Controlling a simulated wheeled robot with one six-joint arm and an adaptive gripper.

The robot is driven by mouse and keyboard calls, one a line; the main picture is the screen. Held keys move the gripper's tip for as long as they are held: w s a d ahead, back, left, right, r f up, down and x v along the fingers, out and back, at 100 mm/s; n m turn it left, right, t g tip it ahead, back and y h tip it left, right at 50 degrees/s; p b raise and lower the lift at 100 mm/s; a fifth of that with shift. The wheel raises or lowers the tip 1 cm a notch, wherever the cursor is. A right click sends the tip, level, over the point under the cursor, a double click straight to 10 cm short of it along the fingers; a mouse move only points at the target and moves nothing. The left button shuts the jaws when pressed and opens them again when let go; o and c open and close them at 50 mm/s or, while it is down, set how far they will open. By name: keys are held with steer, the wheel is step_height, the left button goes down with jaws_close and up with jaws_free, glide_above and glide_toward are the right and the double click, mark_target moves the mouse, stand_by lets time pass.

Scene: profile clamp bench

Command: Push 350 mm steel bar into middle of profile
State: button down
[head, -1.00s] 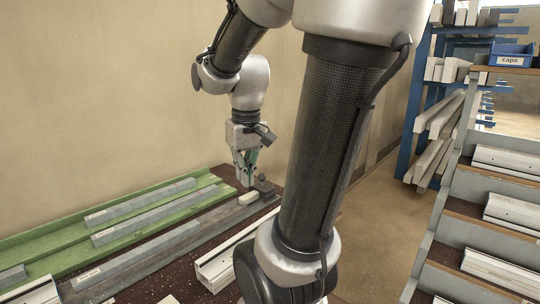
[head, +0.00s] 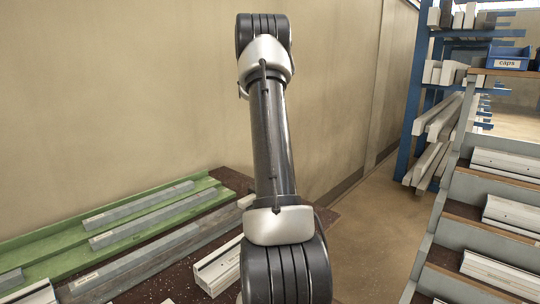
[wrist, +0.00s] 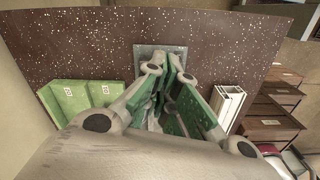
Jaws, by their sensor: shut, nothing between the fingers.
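In the head view two grey steel bars, a rear one (head: 138,205) and a front one (head: 145,227), lie in the green tray (head: 60,238). A longer grey piece (head: 140,264) lies in front. Labels are too small to read, so I cannot tell which is 350 mm. A white hollow profile (head: 218,268) lies on the bench, its right part hidden by my arm; its open end seems to show in the wrist view (wrist: 226,107). My gripper (wrist: 168,72) shows only in the wrist view. Its green-padded fingers are shut and empty, over a grey plate (wrist: 160,50).
The dark speckled bench (wrist: 80,45) has bare room around the plate. The green tray is left in the wrist view (wrist: 62,92). In the head view a stepped rack with white profiles (head: 505,165) and a blue caps bin (head: 509,58) stand right. A wall is behind the bench.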

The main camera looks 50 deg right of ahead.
steer(key=n, duration=0.3)
steer(key=shift+s+a, duration=0.1)
steer(key=shift+a, duration=0.05)
steer(key=shift+f, duration=0.15)
